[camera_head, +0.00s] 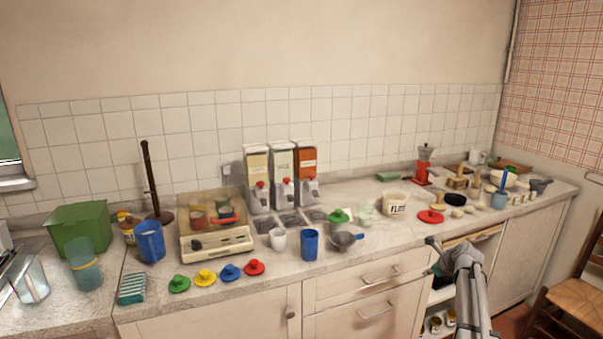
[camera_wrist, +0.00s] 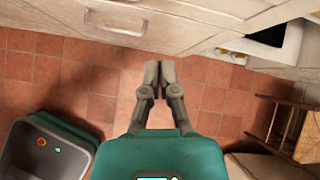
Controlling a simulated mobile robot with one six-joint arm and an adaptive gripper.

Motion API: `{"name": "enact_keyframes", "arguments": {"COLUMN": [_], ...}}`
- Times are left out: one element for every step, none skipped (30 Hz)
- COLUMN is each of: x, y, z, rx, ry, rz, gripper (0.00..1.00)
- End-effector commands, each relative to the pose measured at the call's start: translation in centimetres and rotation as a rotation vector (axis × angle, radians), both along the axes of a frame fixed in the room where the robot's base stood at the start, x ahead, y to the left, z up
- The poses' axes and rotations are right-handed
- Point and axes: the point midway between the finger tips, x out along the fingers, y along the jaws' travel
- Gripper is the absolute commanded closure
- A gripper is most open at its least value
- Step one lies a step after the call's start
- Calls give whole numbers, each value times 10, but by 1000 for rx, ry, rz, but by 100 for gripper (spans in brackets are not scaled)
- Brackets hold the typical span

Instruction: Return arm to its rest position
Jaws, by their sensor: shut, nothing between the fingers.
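My gripper (camera_wrist: 158,72) is shut and empty in the wrist view. Its fingertips meet in front of the cabinet fronts, above the red tiled floor. In the head view my arm comes up from the bottom right. My gripper (camera_head: 432,242) there is near the counter's front edge, by the open shelf, and partly hidden by the arm. Nothing is held.
The counter (camera_head: 350,262) is crowded with cups, colored lids, dispensers and bowls. A drawer handle (camera_wrist: 115,24) is close ahead of the fingers. A wooden chair (camera_head: 570,296) stands at right. Floor between is clear.

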Motion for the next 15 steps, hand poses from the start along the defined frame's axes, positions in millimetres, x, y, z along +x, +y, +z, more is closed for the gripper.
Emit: {"name": "enact_keyframes", "arguments": {"x": [-10,-14,-20,-25,-30,-37,-42,-48,-55,-61,-66,-75,-80,-86,-95], "y": [17,25,37,46,55,67,75,84,94,102,110,120,128,135,144], "z": [4,5,5,6,7,7,8,8,9,10,10,11,12,13,14], "rx": [-42,-71,-112,-142,-174,-216,-246,-277,-315,-344,-373,-409,-436,-463,-496], "ry": [3,4,6,7,7,9,10,10,11,11,10,11,10,9,8], "rz": [63,107,168,216,266,333,384,434,504,555,607,676,728,781,851], "gripper": [100,100,100,100,100,100,100,100,100,100,100,100,100,100,100]}}
